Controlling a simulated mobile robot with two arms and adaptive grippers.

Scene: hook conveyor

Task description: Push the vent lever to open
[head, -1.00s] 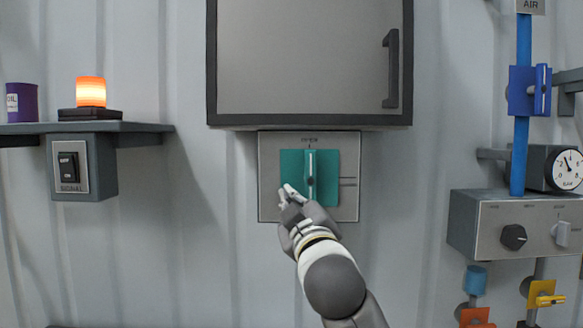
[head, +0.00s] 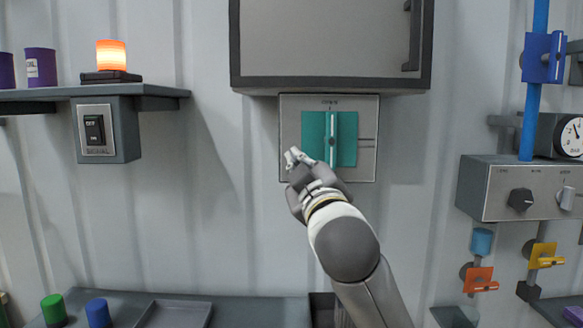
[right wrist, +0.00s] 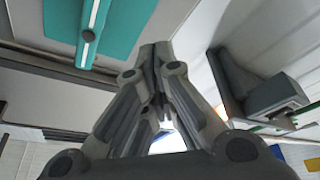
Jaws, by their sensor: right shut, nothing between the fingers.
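The vent lever (head: 333,138) is a teal bar with a white stripe, standing upright on a teal plate. Its pivot is a dark dot in the middle, and its top points at the mark labelled OPEN on the grey panel (head: 288,110). The lever also shows at the top left of the right wrist view (right wrist: 91,30). My left gripper is not in view.
A grey cabinet (head: 325,45) hangs directly above the panel. A shelf with an orange lamp (head: 111,55) and a signal switch (head: 94,130) is at left. A control box (head: 500,205), blue valve (head: 543,57) and gauge stand at right. A lower ledge (head: 250,310) runs below.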

